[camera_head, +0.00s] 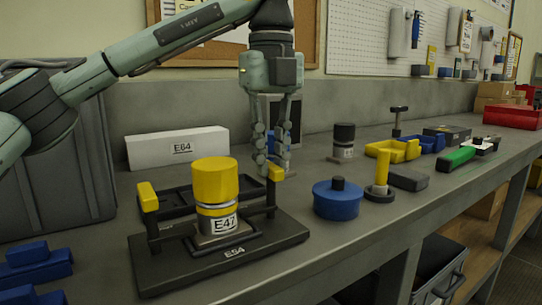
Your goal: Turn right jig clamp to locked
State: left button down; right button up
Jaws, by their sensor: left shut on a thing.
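The right jig clamp (275,173) is a dark upright arm with a yellow tip at the jig's right side. The left jig clamp (148,198), also yellow-tipped, stands at its left side. My left gripper (268,170) points down at the right clamp, its fingers shut on the yellow tip. My right gripper is out of view.
A white box (177,147) labelled E64 lies behind the jig. A blue round container (337,199) and a yellow post (381,178) stand to the right. Blue parts (38,262) lie at the front left. Bare bench shows in front of the blue container.

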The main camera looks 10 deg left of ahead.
pick_arm(q)
jog(key=shift+n, duration=0.6)
jog(key=c, duration=1.5)
grip_release()
jog(key=shift+r, duration=0.15)
notch_tip(320, 180, up, 12)
jog(key=shift+f, duration=0.1)
jog(key=shift+f, duration=0.1)
